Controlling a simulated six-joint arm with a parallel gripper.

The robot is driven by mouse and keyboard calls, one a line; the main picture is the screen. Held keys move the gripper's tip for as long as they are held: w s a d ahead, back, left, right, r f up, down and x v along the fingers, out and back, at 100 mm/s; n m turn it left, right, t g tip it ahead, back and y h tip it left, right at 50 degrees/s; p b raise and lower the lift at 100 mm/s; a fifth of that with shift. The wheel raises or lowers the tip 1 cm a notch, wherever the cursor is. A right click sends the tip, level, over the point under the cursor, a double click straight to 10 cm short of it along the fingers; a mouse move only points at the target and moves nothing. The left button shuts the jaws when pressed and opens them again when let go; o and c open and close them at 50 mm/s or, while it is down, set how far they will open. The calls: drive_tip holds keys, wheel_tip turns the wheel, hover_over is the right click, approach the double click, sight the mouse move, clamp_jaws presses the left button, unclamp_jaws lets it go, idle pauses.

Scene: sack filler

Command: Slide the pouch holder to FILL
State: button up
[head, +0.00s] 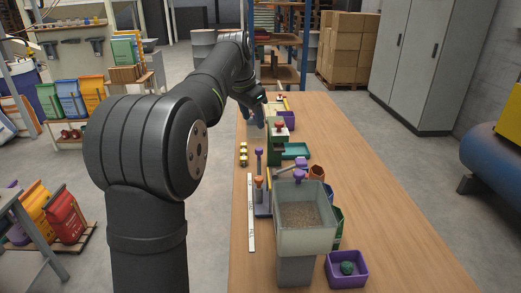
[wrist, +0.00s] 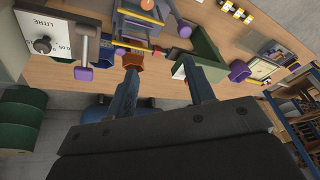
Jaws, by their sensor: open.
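In the head view, a post with an orange knob (head: 259,182) stands on a bluish-purple base (head: 262,207) beside the grey hopper; it looks like the pouch holder on its slide, but I cannot be sure. In the wrist view, an orange knob (wrist: 147,4) shows at the top edge over blue and yellow parts. My gripper (wrist: 161,78) is open, with nothing seen between its fingers. In the head view it hangs farther back, at the far part of the bench, apart from the orange knob.
The hopper (head: 305,235) of grain stands in front. A purple bin (head: 347,281), a teal tray (head: 296,151) and a brown pot (head: 316,172) are nearby. Small yellow items (head: 243,154) lie at the left edge. The bench's right side (head: 375,200) is clear.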

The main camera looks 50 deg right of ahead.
sight(259, 149)
drive_tip(key=w+d+f+n+t, duration=0.1)
drive_tip(key=d+f+n, duration=0.2)
drive_tip(key=f, duration=0.2)
drive_tip(key=w+d+f+n, duration=0.2)
drive_tip(key=d+f+n, duration=0.1)
drive_tip(key=f, duration=0.3)
drive_tip(key=w+d+f+n+t, duration=0.1)
drive_tip(key=w+d+f+n, duration=0.1)
drive_tip(key=f+n, duration=0.2)
drive_tip(key=shift+w+d+f+t+y, duration=0.2)
drive_tip(key=shift+d+f+t+y, duration=0.15)
drive_tip(key=shift+f, duration=0.3)
